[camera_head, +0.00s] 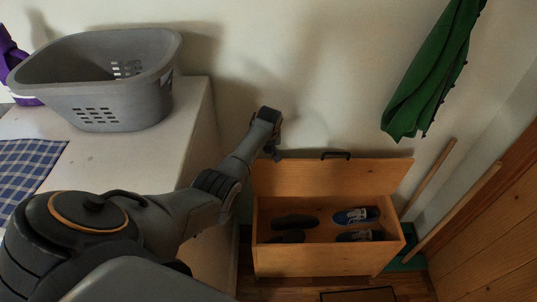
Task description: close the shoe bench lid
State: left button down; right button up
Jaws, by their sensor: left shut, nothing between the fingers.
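The wooden shoe bench (325,262) stands against the wall at the lower right of the middle. Its lid (330,178) is raised and leans back toward the wall, with a dark handle (335,155) on its top edge. Dark shoes (295,221) and blue shoes (357,215) lie inside the open box. My left arm reaches in from the left, and my left gripper (275,153) is shut and empty, close to the lid's upper left corner. I cannot tell whether it touches the lid. My right gripper is not in view.
A grey laundry basket (120,112) stands on a white counter (180,135) at the left, with a blue checked cloth (30,170) in front. A green garment (433,75) hangs on the wall. Wooden poles (455,212) lean right of the bench.

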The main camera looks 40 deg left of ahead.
pick_arm(q)
jog(key=b+x, duration=0.2)
jog(key=x, duration=0.3)
jog(key=shift+b, duration=0.35)
